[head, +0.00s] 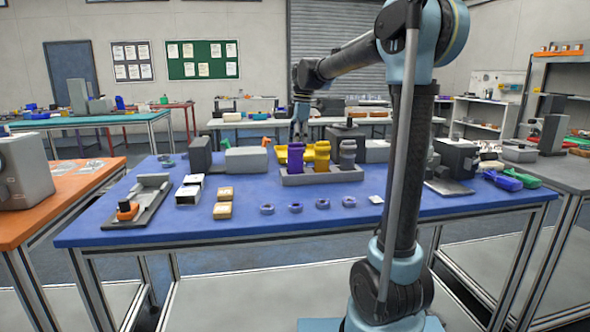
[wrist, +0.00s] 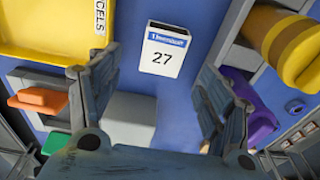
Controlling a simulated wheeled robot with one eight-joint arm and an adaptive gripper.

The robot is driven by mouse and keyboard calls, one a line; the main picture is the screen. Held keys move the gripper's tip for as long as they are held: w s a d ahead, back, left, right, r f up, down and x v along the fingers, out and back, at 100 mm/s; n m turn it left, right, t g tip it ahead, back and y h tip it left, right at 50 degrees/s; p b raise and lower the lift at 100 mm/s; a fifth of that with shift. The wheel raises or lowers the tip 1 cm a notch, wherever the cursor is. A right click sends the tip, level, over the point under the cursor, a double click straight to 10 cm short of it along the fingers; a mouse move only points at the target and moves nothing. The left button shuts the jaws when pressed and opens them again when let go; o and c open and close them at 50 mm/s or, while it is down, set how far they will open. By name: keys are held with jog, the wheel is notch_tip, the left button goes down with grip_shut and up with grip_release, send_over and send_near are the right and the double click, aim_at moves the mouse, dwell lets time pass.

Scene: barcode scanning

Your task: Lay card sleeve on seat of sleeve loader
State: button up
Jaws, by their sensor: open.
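A white, flat-faced piece marked 27 with a blue header, possibly the card sleeve (wrist: 163,54), lies on the blue table in the wrist view. It sits beyond and between the fingertips, touching neither. In the head view I cannot make it out behind the rack. My gripper (head: 299,134) is over the back of the table. In the wrist view my gripper (wrist: 143,88) is open, with nothing between its fingers. A grey device with a flat base and an orange part (head: 127,211) stands at the table's left; I cannot tell whether it is the sleeve loader.
A yellow bin (wrist: 50,32) lies close to the left finger. A grey block (wrist: 131,113) sits nearer. A rack (head: 322,178) holds purple, yellow and grey upright tools. Several blue rings line the front. Another grey device (head: 457,157) stands at right.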

jog(key=shift+s+a+f, duration=0.1)
jog(key=shift+f, duration=1.35)
jog(key=shift+s+f, duration=0.1)
jog(key=shift+f, duration=1.35)
jog(key=c, duration=0.9)
